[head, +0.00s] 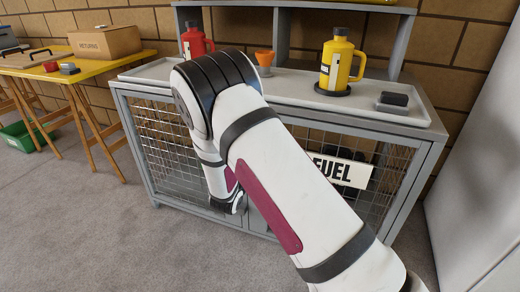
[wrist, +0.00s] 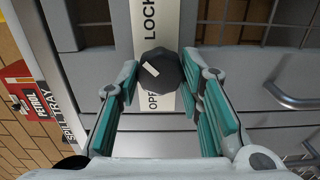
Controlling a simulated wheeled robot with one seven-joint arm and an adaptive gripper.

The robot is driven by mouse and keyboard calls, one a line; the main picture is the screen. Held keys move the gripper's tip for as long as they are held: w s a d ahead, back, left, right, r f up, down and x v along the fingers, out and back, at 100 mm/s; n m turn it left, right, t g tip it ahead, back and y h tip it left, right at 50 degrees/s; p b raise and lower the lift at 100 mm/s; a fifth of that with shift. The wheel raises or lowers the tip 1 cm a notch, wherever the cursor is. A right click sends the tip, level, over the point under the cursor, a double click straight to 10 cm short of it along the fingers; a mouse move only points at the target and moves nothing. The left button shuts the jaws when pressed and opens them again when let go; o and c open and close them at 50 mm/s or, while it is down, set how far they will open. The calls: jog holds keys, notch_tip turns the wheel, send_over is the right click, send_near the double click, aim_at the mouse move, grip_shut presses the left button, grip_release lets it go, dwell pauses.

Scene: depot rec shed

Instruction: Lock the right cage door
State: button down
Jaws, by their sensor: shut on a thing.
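The fuel cage (head: 172,150) stands ahead in the head view, with mesh doors and a white FUEL sign (head: 340,171) on its right part. In the wrist view a dark faceted knob (wrist: 160,68) sits on a white plate (wrist: 143,22) lettered LOCK above and OPEN below. A pale mark shows on the knob's left side. My gripper (wrist: 160,76) is shut on the knob, a teal-padded finger on each side. A grey bar handle (wrist: 293,98) is to the right. In the head view my arm hides the knob, the fingers and part of the doors.
On the cage top stand a red jug (head: 195,41), an orange cup (head: 264,58), a yellow jug (head: 340,62) and a dark block (head: 393,99). A yellow table (head: 70,66) with a cardboard box (head: 105,42) is at left. A pale cabinet (head: 485,170) stands close at right.

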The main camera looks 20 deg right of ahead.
jog(key=c, duration=1.1)
grip_release()
jog(key=v, duration=1.2)
jog(key=shift+d, duration=0.1)
